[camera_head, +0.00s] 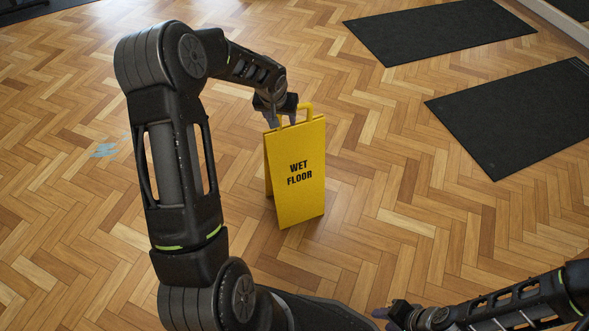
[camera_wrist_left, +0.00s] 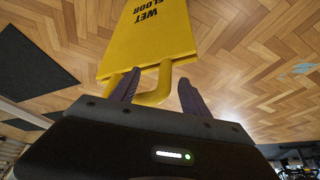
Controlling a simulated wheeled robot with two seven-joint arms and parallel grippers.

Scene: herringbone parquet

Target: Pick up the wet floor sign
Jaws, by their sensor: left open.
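The yellow wet floor sign (camera_head: 295,180) stands upright on the parquet in the middle of the head view, with a yellow loop handle (camera_head: 307,110) on top. In the left wrist view the sign (camera_wrist_left: 150,40) appears upside down, with its handle (camera_wrist_left: 152,95) close to the fingers. My left gripper (camera_head: 284,121) is at the top of the sign, beside the handle. Its two fingers (camera_wrist_left: 158,90) are open, with part of the handle between them in the wrist view. Whether they touch it I cannot tell. My right gripper (camera_head: 392,314) is low at the right, far from the sign; its fingers are unclear.
Two black mats (camera_head: 440,30) (camera_head: 520,115) lie on the floor at the upper right. A small pale blue patch (camera_head: 104,150) marks the floor at the left. The parquet around the sign is clear.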

